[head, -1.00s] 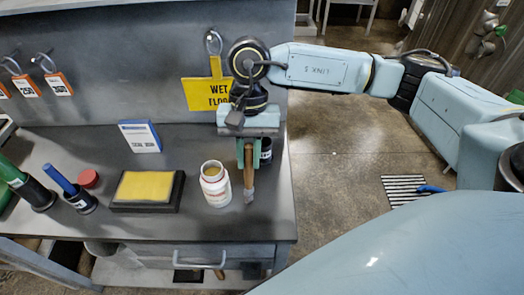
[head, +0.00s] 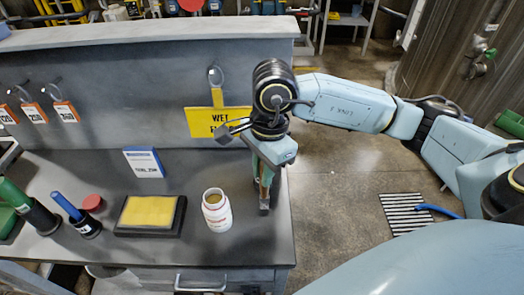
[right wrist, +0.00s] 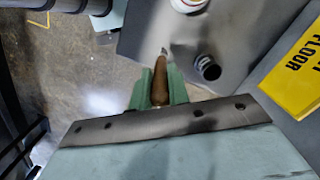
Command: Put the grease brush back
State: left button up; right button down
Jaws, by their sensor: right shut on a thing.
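The grease brush (head: 264,187), with a brown wooden handle, is in my right gripper (head: 263,172), which is shut on it near the right edge of the bench (head: 170,251). The brush points down; whether its lower end touches the bench I cannot tell. In the right wrist view its handle (right wrist: 161,80) lies between the green fingers (right wrist: 158,88). A small dark round cup (right wrist: 208,67) with an open top stands beside the brush in that view, apart from it. The gripper hides this cup in the head view. My left gripper is not in view.
An open white jar (head: 217,209) stands left of the brush. A yellow pad in a black tray (head: 150,215), a blue-handled tool (head: 68,207) in a black cup and a small card (head: 144,163) are farther left. A yellow sign (head: 217,119) hangs behind.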

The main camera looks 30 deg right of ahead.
jog(key=w+d+p, duration=0.2)
jog(key=w+d, duration=0.4)
jog(key=w, duration=0.5)
notch_tip(320, 180, down, 7)
jog(key=p, duration=0.1)
jog(key=shift+w+d+p, duration=0.25)
jog(key=shift+d+p, duration=0.15)
jog(key=shift+d, duration=0.05)
jog(key=shift+f, duration=0.2)
jog(key=c, duration=1.3)
grip_release()
jog(key=shift+c, duration=0.2)
jog(key=shift+r, duration=0.1)
